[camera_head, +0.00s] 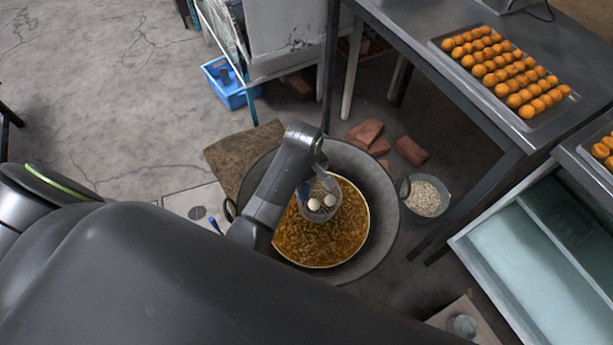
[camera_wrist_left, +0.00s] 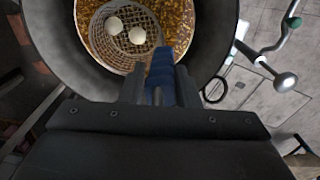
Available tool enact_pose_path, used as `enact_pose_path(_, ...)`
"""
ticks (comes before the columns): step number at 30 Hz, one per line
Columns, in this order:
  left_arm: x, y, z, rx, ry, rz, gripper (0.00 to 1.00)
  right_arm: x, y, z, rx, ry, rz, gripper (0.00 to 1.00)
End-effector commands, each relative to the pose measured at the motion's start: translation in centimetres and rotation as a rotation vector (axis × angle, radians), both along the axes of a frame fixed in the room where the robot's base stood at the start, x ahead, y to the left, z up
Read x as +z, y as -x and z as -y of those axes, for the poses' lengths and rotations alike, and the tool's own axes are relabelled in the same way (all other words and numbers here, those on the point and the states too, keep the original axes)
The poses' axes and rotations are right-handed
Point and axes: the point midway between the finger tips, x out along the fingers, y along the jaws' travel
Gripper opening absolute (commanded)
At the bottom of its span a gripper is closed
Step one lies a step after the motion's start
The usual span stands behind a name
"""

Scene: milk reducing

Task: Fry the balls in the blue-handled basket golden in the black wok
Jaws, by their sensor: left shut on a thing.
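The black wok (camera_head: 384,222) stands on the floor in the middle of the head view, filled with golden-brown bubbling oil (camera_head: 330,245). The wire basket (camera_head: 318,214) is over the oil and holds pale, whitish balls (camera_head: 330,200). In the left wrist view, two pale balls (camera_wrist_left: 137,34) show in the basket (camera_wrist_left: 105,42). My left gripper (camera_wrist_left: 160,88) is shut on the basket's blue handle (camera_wrist_left: 161,68). In the head view my left arm hides part of the wok and most of the handle. I cannot tell how deep the basket sits. My right gripper is not in view.
A metal table at the upper right bears a tray (camera_head: 437,43) of golden balls. A bowl of pale grains (camera_head: 425,197) stands right of the wok. Bricks (camera_head: 411,151) lie behind it. A blue crate (camera_head: 229,88) is at the upper left. A glass-sided case (camera_head: 520,262) fills the lower right.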

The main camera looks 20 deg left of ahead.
Motion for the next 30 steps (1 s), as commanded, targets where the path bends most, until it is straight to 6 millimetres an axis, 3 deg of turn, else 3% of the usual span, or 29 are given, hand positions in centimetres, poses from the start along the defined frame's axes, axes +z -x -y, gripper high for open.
enact_pose_path(8, -3.2, 0.0, 0.0, 0.0, 0.0, 0.0, 0.0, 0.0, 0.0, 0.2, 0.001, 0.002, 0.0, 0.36)
enact_pose_path(30, -12.2, -0.1, 0.0, 0.0, 0.0, 0.001, 0.0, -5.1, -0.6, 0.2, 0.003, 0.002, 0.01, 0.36)
